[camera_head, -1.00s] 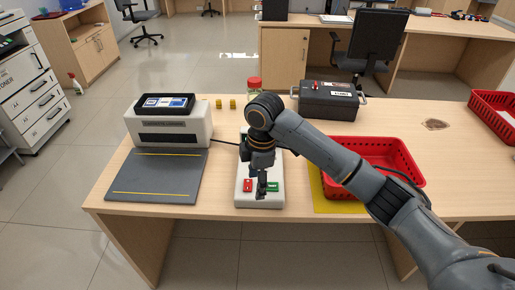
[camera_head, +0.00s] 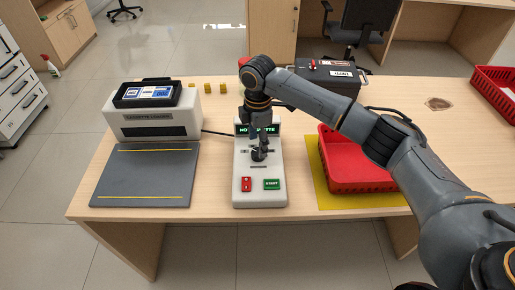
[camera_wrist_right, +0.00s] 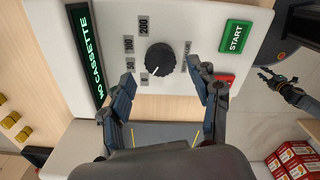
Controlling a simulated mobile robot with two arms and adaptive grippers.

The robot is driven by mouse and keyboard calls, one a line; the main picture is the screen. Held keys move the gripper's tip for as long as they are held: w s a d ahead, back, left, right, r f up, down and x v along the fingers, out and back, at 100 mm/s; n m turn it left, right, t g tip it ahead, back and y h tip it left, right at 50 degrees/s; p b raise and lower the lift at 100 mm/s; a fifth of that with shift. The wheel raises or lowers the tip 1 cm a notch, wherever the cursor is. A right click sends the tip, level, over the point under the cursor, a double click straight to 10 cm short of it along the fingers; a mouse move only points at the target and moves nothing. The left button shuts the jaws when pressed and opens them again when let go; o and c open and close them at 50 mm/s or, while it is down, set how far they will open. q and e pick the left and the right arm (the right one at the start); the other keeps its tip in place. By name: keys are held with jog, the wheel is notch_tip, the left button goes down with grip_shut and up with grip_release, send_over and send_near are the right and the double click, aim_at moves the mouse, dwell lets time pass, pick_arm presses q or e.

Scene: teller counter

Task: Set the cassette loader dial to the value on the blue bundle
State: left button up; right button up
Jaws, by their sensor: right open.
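The control box (camera_head: 243,190) stands upright on the counter, its lit green display reading "NO CASSETTE" in the right wrist view (camera_wrist_right: 92,65). Its round black dial (camera_wrist_right: 160,59) has a white mark toward the lower left, near the low numbers; the exact value is unclear. My right gripper (camera_head: 259,156) points down over the dial. Its open fingers (camera_wrist_right: 161,72) are on either side of the dial, apparently not touching it. A blue-and-white bundle (camera_head: 160,92) lies in a black tray on the cassette loader (camera_head: 152,124); its value is unreadable. My left gripper seems to show at the right wrist view's right edge (camera_wrist_right: 272,82).
Below the dial are a red button (camera_head: 246,184) and a green START button (camera_head: 272,184). A grey mat (camera_head: 143,178) lies in front of the loader. A red basket (camera_head: 355,177) on a yellow mat and a black case (camera_head: 325,74) stand to the right. Small yellow blocks (camera_head: 208,88) lie behind.

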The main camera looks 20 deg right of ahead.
aim_at(258, 149)
notch_tip(258, 149, down, 2)
jog(key=shift+f, duration=0.85)
jog(key=shift+c, duration=1.1)
jog(key=c, duration=0.7)
jog(key=shift+c, duration=1.3)
pick_arm(q)
jog(key=shift+w+d+r, duration=0.1)
jog(key=shift+w+r, duration=0.1)
jog(key=shift+w, duration=0.55)
